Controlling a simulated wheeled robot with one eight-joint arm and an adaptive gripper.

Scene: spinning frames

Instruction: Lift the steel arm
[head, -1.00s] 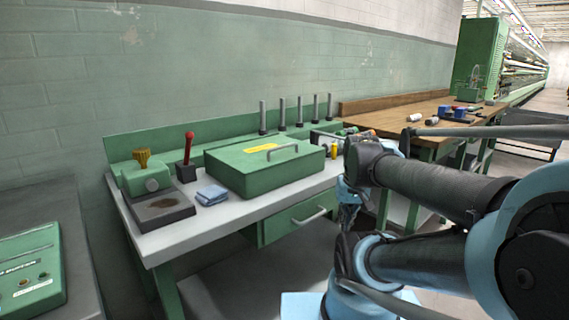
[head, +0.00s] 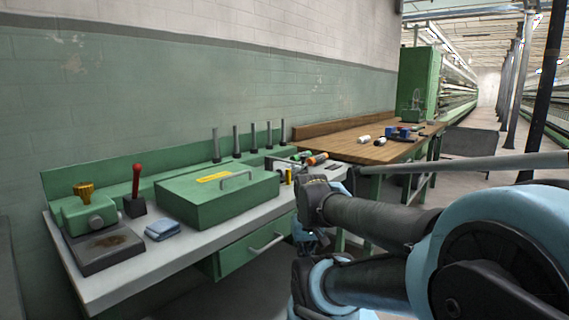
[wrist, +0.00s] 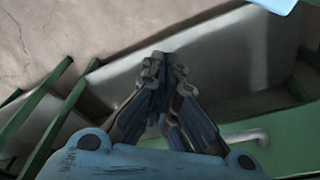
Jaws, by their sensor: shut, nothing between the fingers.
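I cannot tell for certain which thing is the steel arm. A lever with a red knob (head: 136,180) stands upright in a dark block on the left part of the bench. A small grey metal fixture (head: 284,163) sits at the bench's right end, partly hidden behind a yellow-and-dark cylinder. My gripper shows below the bench's right end in the head view (head: 312,243), mostly hidden by my arm. In the wrist view my gripper (wrist: 163,62) has its fingers together with nothing between them. It is apart from the lever and the fixture.
The bench (head: 165,268) carries a green lidded box (head: 190,201), a folded blue cloth (head: 162,230) and several upright spindles (head: 236,141). A drawer handle (head: 266,244) sticks out at its front. A wooden table (head: 362,147) with bobbins stands beyond. An aisle lies at right.

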